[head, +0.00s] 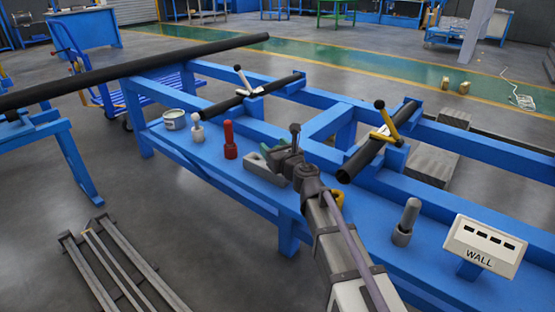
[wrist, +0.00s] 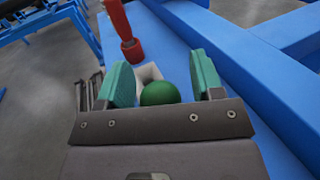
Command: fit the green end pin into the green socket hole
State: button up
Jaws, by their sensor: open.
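A green rounded pin top (wrist: 160,93) shows in the wrist view, between the two teal finger pads of my gripper (wrist: 162,72). The pads stand apart, with a visible gap on the right side of the green top. A pale grey block (wrist: 148,73) shows just beyond it. In the head view my gripper (head: 270,160) is low over the blue bench, right of the red pin (head: 230,140). The green pin cannot be made out there, hidden by my gripper. I cannot make out a green socket hole in either view.
A white pin (head: 198,130) and a tin (head: 174,120) stand left of the red pin; a grey pin (head: 406,222) and a WALL box (head: 484,245) stand right. Black bars with clamps (head: 385,130) cross the bench frame (head: 345,110) behind my gripper.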

jog(key=shift+s, duration=0.1)
jog(key=c, duration=1.1)
